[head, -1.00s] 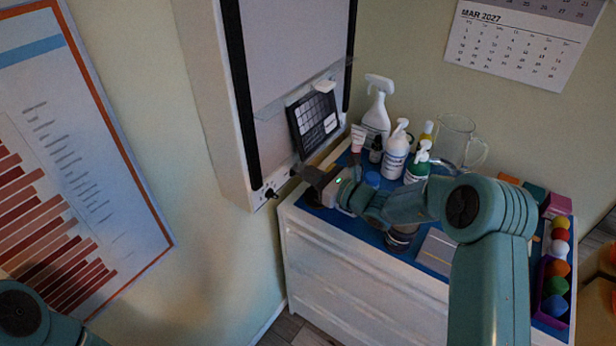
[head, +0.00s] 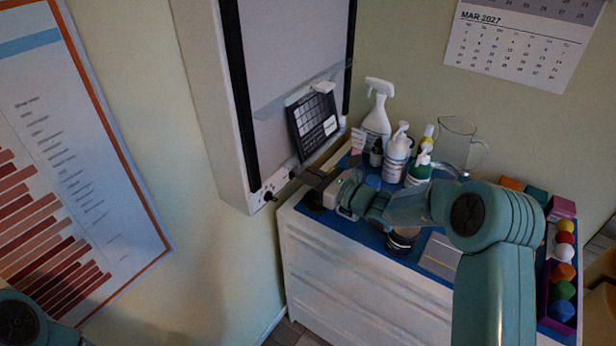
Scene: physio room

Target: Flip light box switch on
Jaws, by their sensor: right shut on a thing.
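The light box (head: 205,95) hangs on the wall at upper centre-left; its front panel (head: 290,50) looks grey and unlit. On its lower edge strip sit a dark round knob (head: 268,196) and, to the right, a small dark switch (head: 292,174). My right gripper (head: 301,174) reaches in from the right, with its fingertips at that small switch. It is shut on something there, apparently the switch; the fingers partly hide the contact. My left gripper is out of view; only part of my left arm shows at the bottom left corner.
A white cabinet (head: 345,278) with a blue top stands below the gripper. It bears a spray bottle (head: 376,118), pump bottles (head: 397,155), a glass jug (head: 456,145) and a box of coloured balls (head: 546,290). A dark gridded card (head: 313,124) is on the light box panel.

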